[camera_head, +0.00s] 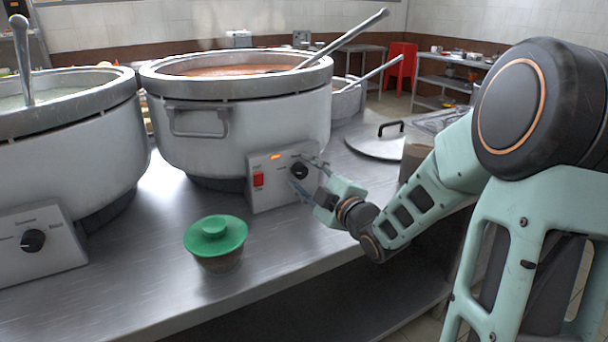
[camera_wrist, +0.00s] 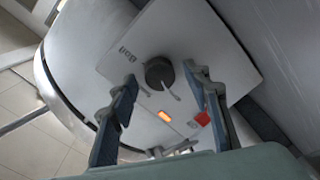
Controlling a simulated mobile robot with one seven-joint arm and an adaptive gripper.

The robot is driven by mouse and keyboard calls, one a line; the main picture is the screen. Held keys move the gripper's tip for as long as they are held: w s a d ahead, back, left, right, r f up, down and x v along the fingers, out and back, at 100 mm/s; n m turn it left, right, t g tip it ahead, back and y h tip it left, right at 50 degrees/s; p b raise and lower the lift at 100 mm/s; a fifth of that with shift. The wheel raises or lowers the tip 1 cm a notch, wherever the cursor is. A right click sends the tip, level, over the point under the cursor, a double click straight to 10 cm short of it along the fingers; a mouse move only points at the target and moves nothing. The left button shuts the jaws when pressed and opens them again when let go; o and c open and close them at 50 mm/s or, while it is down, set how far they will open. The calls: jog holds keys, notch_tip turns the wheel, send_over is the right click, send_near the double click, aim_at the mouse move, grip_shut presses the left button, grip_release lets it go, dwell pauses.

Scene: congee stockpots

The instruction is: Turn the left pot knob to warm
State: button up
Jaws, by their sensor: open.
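The left pot (camera_head: 75,125) is a big pale stockpot cut off by the left edge of the head view. Its black knob (camera_head: 33,240) sits on a grey control panel (camera_head: 60,262). My gripper (camera_head: 308,177) is far from that knob, at the panel (camera_head: 268,196) of the middle pot (camera_head: 235,135). The black knob of the middle pot (camera_head: 299,170) also shows in the wrist view (camera_wrist: 159,73). There my gripper's blue fingers (camera_wrist: 160,78) are open, one on each side of it. I cannot tell whether they touch it.
The middle panel has a red switch (camera_head: 258,180) and a lit orange lamp (camera_head: 276,157). A green-lidded container (camera_head: 215,240) stands on the steel counter (camera_head: 150,250) between the panels. A flat lid (camera_head: 378,146) lies at right. The counter's front edge is clear.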

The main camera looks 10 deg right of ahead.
jog(key=v, duration=0.7)
jog(key=shift+s, duration=0.15)
